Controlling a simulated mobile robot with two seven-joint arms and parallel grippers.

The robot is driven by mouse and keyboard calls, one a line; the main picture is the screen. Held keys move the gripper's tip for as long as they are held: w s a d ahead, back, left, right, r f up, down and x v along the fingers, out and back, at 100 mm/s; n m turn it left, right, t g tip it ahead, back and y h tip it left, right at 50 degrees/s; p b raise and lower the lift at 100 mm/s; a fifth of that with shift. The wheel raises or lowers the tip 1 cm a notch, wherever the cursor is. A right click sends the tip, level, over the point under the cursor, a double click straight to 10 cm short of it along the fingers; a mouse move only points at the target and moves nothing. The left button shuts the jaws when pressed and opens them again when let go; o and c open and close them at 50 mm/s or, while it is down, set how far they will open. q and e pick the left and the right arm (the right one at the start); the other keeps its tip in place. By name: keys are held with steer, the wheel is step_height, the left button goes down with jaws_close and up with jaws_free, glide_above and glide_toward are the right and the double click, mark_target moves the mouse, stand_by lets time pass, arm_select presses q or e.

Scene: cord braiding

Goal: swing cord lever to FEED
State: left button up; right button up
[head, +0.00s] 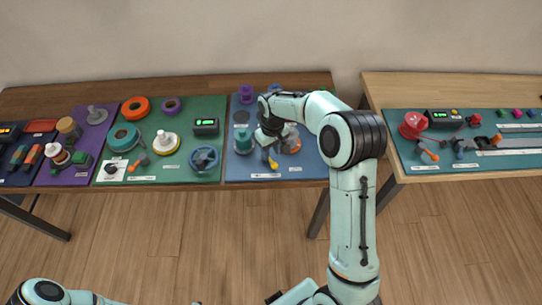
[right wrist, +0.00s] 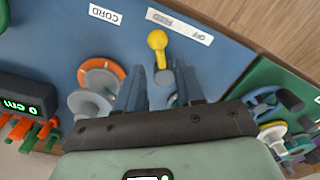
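The cord lever (right wrist: 157,45) is yellow with a round knob. In the right wrist view it points toward a white strip (right wrist: 180,25) with FEED and OFF on it, upside down, and the knob is closer to the FEED word. It shows small in the head view (head: 273,164), on the blue mat (head: 240,170). My right gripper (right wrist: 160,80) is open, its two fingers apart. The lever shows between and just beyond the fingertips; I cannot tell whether they touch. In the head view the right gripper (head: 270,145) is over the blue mat. My left gripper is out of view.
A CORD label (right wrist: 105,14) and an orange-and-white spool (right wrist: 100,75) are beside the lever. A green mat (head: 150,125) with a blue handwheel (head: 204,159) adjoins. A second table (head: 460,90) stands right, across a gap.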

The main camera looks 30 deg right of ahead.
step_height(320, 180, up, 9)
steer(key=shift+p, duration=0.35)
steer(key=shift+d, duration=0.1)
stand_by(0.3)
